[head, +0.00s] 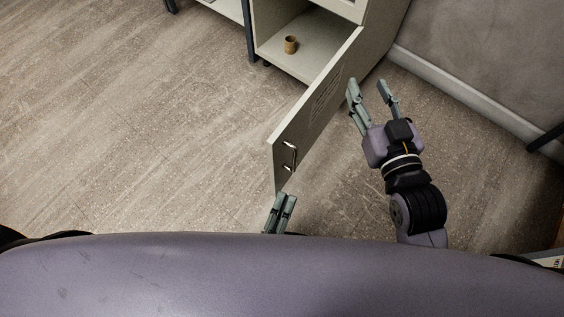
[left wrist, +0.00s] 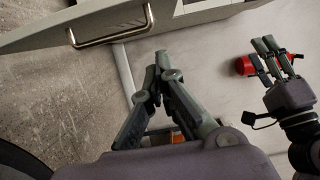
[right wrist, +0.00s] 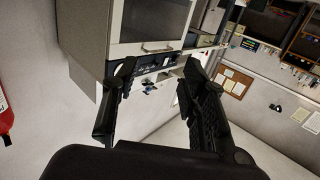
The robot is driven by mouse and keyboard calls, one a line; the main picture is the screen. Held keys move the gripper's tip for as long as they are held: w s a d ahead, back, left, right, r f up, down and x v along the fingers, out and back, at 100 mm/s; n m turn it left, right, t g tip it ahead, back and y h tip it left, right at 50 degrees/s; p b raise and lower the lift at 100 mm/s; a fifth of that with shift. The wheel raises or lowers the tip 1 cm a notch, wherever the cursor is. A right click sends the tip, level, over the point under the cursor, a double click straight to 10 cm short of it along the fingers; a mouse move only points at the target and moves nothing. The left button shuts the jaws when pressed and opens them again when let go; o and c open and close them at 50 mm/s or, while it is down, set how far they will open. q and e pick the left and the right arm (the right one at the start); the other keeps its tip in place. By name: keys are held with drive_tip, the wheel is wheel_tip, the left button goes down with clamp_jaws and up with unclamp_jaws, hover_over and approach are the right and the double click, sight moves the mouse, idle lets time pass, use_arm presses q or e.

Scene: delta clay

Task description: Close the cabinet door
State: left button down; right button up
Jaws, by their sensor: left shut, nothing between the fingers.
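The cabinet door (head: 315,110) stands open, swung out from the pale cabinet (head: 376,40), with a metal handle (head: 289,157) near its free edge. The door and handle (left wrist: 110,25) also show at the top of the left wrist view. My left gripper (head: 281,203) is shut and empty, just below the door's free end; its fingertips also show in the left wrist view (left wrist: 160,58). I cannot tell if it touches the door. My right gripper (head: 371,88) is open and empty, right of the door. The right wrist view shows its spread fingers before a cabinet front with a dark panel (right wrist: 155,20).
A small brown cup (head: 290,44) stands inside the cabinet. A grey wall with a pale baseboard (head: 470,95) runs along the right. A red object (right wrist: 5,115) is at the left edge of the right wrist view. The floor (head: 130,130) left of the door is clear.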

use_arm(q)
drive_tip(key=w+b, duration=0.3)
drive_tip(key=w, duration=0.8)
drive_tip(key=shift+a, duration=0.4)
use_arm(e)
drive_tip(key=s+r+t+y, duration=0.3)
drive_tip(key=s+r+t, duration=0.2)
drive_tip(key=r+t, duration=0.4)
drive_tip(key=shift+s+a+r+y, duration=0.2)
drive_tip(key=shift+a+r+y, duration=0.1)
drive_tip(key=shift+r, duration=2.3)
use_arm(q)
drive_tip(key=shift+a, duration=0.1)
